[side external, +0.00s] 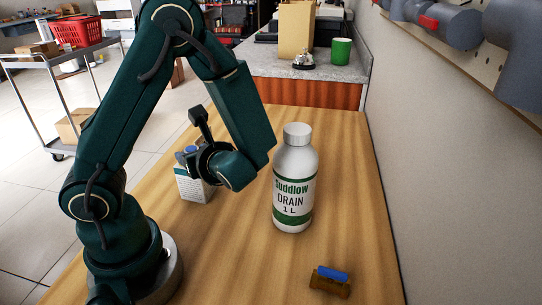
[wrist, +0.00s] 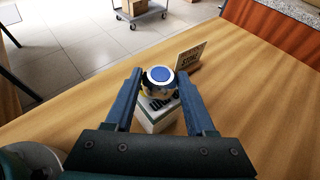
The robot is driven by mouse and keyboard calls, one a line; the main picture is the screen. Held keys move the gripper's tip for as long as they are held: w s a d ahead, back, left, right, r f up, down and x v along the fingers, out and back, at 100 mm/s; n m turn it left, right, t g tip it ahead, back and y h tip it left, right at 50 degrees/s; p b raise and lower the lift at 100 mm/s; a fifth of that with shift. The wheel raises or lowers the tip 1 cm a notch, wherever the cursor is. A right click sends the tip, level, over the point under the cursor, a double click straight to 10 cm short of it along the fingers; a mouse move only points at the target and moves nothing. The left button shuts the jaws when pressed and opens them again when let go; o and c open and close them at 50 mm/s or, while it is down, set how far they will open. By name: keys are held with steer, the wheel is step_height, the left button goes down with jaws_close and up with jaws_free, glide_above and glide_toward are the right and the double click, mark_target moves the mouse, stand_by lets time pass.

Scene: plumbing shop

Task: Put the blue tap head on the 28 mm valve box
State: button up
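The blue tap head (wrist: 159,76), with a round blue top and a shiny metal body, is between the fingertips of my gripper (wrist: 160,84) in the wrist view. Both fingers appear to touch its sides. In the side view my gripper (side external: 198,155) is over a white box (side external: 193,187) with printed text, and a bit of blue shows there. The box also shows below the tap head in the wrist view (wrist: 159,122). Its size print is not readable. I cannot tell whether the tap head touches the box top, since fingers and tap head hide it.
A white drain bottle (side external: 294,185) stands right of my gripper. A brown and blue item (side external: 330,281) lies at the front right. A small printed card or box (wrist: 190,57) stands behind the white box. A wall bounds the right side. The table between bottle and front item is clear.

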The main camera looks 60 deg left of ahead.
steer(key=shift+o, duration=1.2)
steer(key=shift+d+r, duration=0.2)
steer(key=d+r+n+t+h, duration=0.2)
steer(key=d+r+n+h, duration=0.1)
steer(key=d+n+h, duration=0.3)
steer(key=s+d+r+n+t+h, duration=0.1)
steer(key=d+r+n+t+h, duration=0.2)
steer(key=d+n+h, duration=0.4)
steer(key=d+n, duration=0.4)
steer(key=n, duration=0.1)
steer(key=shift+s+t, duration=0.2)
steer(key=shift+t, duration=0.1)
